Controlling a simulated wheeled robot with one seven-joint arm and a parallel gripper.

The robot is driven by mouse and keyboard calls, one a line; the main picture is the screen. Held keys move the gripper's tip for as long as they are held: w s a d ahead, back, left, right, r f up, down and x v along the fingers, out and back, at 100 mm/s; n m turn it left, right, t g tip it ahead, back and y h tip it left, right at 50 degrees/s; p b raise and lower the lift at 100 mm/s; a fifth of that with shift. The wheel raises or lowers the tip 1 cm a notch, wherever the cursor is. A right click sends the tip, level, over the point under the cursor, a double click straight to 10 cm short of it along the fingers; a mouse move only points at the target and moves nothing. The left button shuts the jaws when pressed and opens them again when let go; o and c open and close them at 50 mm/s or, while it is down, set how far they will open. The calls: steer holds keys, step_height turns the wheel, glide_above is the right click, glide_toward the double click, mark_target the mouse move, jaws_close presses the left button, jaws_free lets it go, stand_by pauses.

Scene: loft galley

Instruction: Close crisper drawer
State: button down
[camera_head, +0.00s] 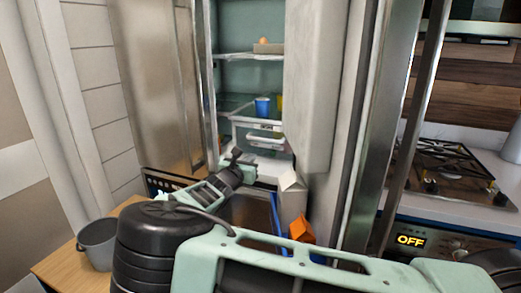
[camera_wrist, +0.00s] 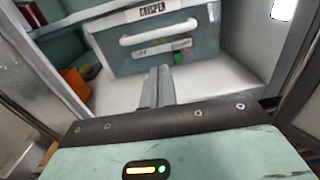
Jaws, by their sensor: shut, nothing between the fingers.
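The crisper drawer (camera_head: 264,139) is a clear, pale bin with a white handle, low inside the open fridge. In the wrist view its front (camera_wrist: 185,55) fills the upper middle, under a "CRISPER" label. Colored items show dimly through it. How far it stands out is hard to tell. My gripper (camera_head: 238,156) reaches into the fridge opening from the front. In the wrist view the gripper fingers (camera_wrist: 158,75) are together and empty, pointing at the lower part of the drawer front, below the handle. Whether they touch it cannot be told.
Fridge doors (camera_head: 165,85) stand open at left and right. A blue cup (camera_head: 262,106) sits above the drawer. A grey pot (camera_head: 98,243) stands on a wooden surface at left.

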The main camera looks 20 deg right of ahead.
steer(key=s+d+p, duration=0.3)
steer(key=s+p, duration=0.1)
steer(key=p, duration=0.8)
glide_toward(280, 146)
steer(key=shift+t, duration=0.3)
steer(key=x, duration=0.5)
steer(key=shift+w+d+r, duration=0.15)
steer(key=shift+w+d, duration=0.05)
steer(key=shift+d, duration=0.15)
steer(key=shift+w+d, duration=0.35)
steer(key=shift+w, duration=0.05)
steer(key=shift+d, duration=0.1)
steer(key=shift+w+d+f+b, duration=0.35)
steer(key=shift+w+d+b, duration=0.25)
steer(key=shift+b, duration=0.25)
steer(key=shift+w+d+r, duration=0.15)
steer(key=shift+w+d, duration=0.05)
steer(key=shift+w, duration=0.05)
steer(key=shift+r, duration=0.25)
